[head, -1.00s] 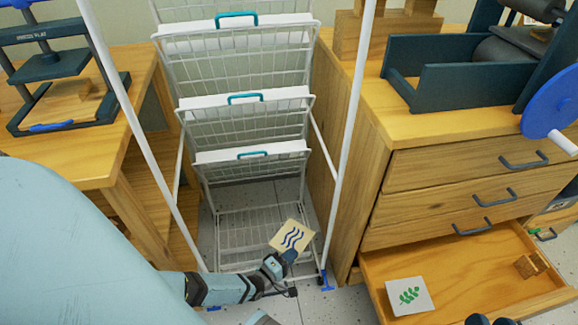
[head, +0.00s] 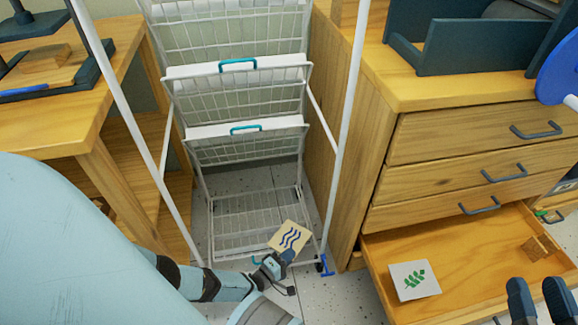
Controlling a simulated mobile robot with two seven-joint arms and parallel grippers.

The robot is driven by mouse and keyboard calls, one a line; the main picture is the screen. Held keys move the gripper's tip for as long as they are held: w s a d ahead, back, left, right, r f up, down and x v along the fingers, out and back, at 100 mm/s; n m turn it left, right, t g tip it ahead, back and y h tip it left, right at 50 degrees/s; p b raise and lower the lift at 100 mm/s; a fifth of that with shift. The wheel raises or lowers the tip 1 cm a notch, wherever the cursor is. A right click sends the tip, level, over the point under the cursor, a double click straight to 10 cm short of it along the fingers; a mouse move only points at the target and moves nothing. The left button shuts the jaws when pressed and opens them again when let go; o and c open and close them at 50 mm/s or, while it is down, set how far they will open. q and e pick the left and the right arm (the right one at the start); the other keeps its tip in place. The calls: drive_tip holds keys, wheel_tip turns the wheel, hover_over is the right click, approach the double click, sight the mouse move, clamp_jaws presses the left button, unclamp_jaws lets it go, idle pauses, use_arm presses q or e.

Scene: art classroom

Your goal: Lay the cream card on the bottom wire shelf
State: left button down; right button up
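The cream card (head: 290,238) with dark blue wavy lines is held tilted by my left gripper (head: 280,259), whose fingers are shut on its lower edge. The card is in front of the right part of the bottom wire shelf (head: 236,222) and hides some of it. I cannot tell whether the card touches the shelf. The shelf's visible part is bare white wire, low in the rack. My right gripper (head: 538,302) shows at the bottom right corner, its two dark fingers apart with nothing between them.
Raised wire shelves with teal handles (head: 246,128) hang above the bottom one. White rack posts (head: 347,130) stand at both sides. At right, an open wooden drawer (head: 470,262) holds a pale card with a green leaf (head: 414,280). A wooden table (head: 100,110) stands at left.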

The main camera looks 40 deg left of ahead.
use_arm(q)
drive_tip(key=shift+f, duration=0.15)
drive_tip(key=c, duration=1.3)
unclamp_jaws()
drive_tip(key=shift+c, duration=0.2)
drive_tip(key=s+a+p, duration=0.1)
drive_tip(key=s+p, duration=0.1)
drive_tip(key=s, duration=1)
drive_tip(key=shift+a, duration=0.4)
use_arm(e)
drive_tip(key=shift+s+a+f+m+g+h, duration=0.3)
drive_tip(key=shift+s+a+m+h, duration=0.15)
drive_tip(key=shift+m, duration=0.45)
drive_tip(key=shift+d, duration=0.1)
